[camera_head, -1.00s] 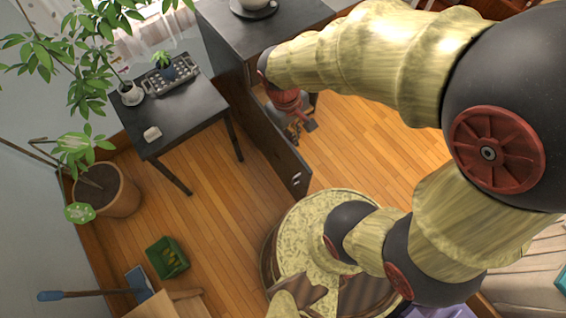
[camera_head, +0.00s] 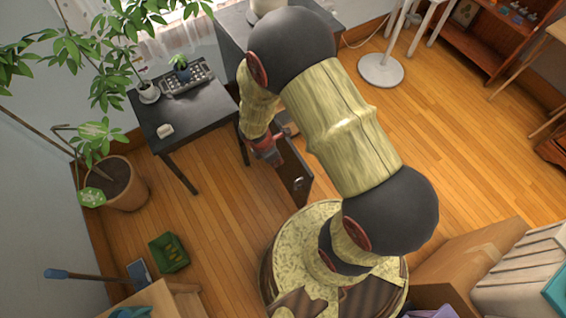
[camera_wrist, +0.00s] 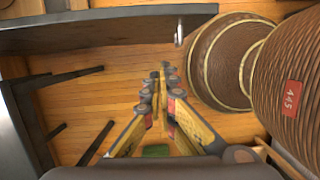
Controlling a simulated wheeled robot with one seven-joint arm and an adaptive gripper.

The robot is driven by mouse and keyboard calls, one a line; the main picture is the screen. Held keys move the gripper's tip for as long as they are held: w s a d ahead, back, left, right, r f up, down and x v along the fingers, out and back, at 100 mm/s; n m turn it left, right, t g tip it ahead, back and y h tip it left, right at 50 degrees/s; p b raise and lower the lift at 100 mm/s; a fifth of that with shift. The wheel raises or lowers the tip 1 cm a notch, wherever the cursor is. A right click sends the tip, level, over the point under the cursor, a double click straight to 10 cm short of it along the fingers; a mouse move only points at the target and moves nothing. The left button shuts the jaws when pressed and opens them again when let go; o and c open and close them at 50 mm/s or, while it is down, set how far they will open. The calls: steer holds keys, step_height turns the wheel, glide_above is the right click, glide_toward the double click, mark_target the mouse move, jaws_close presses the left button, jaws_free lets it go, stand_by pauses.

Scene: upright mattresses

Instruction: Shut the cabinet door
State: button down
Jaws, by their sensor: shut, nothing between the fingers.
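The dark cabinet (camera_head: 230,32) stands at the back by the window, partly hidden behind my arm. Its dark door (camera_head: 289,172) stands open, sticking out from the cabinet towards my base, with a small pale handle (camera_head: 299,184) near its free end. In the wrist view the door (camera_wrist: 100,30) crosses the top as a dark panel, with the handle (camera_wrist: 179,33) at its right end. My gripper (camera_head: 270,156) is shut and empty, at the left side of the door. In the wrist view its fingertips (camera_wrist: 163,72) point at the floor below the panel. I cannot tell whether it touches the door.
A small black table (camera_head: 190,115) with a tray and plants stands left of the cabinet. A potted plant (camera_head: 125,190), a green bin (camera_head: 168,252) and a blue-handled tool (camera_head: 85,276) are farther left. A cardboard box (camera_head: 465,265) is at lower right. Floor right of the door is clear.

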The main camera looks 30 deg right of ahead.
steer(key=d+f+b, duration=0.5)
steer(key=d+f, duration=0.1)
steer(key=f, duration=0.2)
steer(key=shift+d+f+b, duration=0.15)
steer(key=shift+f+b, duration=0.25)
